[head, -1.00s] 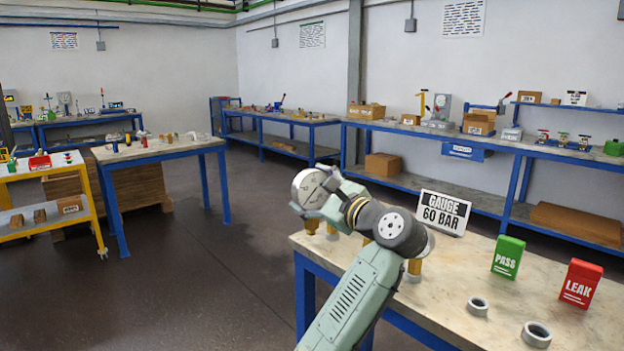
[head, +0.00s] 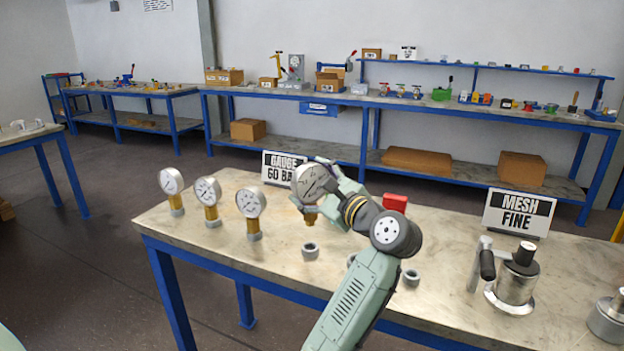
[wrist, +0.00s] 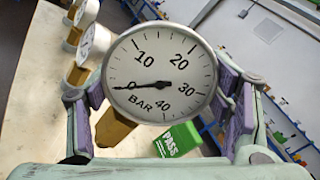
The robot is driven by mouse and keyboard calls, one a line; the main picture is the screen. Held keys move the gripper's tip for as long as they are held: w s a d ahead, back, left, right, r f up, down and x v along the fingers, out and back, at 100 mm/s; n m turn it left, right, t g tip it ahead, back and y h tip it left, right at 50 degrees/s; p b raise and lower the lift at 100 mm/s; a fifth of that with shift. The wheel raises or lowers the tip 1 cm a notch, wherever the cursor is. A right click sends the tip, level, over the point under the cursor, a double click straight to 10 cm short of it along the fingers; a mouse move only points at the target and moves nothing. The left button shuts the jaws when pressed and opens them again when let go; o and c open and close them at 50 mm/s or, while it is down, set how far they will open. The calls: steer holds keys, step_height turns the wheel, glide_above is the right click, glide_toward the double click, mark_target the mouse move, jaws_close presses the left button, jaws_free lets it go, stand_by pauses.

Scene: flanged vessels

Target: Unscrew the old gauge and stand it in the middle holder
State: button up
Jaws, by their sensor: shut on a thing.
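My gripper (head: 328,192) is shut on a round gauge (head: 310,182) with a silver rim and brass stem, held upright above the table. In the wrist view the gauge's white dial (wrist: 160,68) reads 10 to 40 BAR, its needle at the low end, with purple finger pads on both sides. Three grey ring holders stand below: the left one (head: 310,252) is empty, the middle one (head: 351,259) is partly hidden by my arm, and the right one (head: 411,278) is to the right of my arm. The held gauge is above and near the left holder.
Three gauges (head: 172,183) (head: 208,193) (head: 250,204) stand in a row on the left. A GAUGE 60 BAR sign (head: 280,167) is behind. A red block (head: 395,203) is behind my arm; a green PASS block (wrist: 178,140) shows in the wrist view. A metal pot (head: 514,283) stands right.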

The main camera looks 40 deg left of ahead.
mark_target(312, 204)
steer(key=shift+s+r, duration=0.1)
stand_by(0.3)
steer(key=shift+f+b, duration=1.4)
steer(key=shift+f, duration=1.2)
steer(key=shift+f, duration=0.15)
steer(key=shift+f+b, duration=0.5)
steer(key=shift+f, duration=0.65)
steer(key=o, duration=1.6)
steer(key=shift+c, duration=0.2)
steer(key=shift+d, duration=0.1)
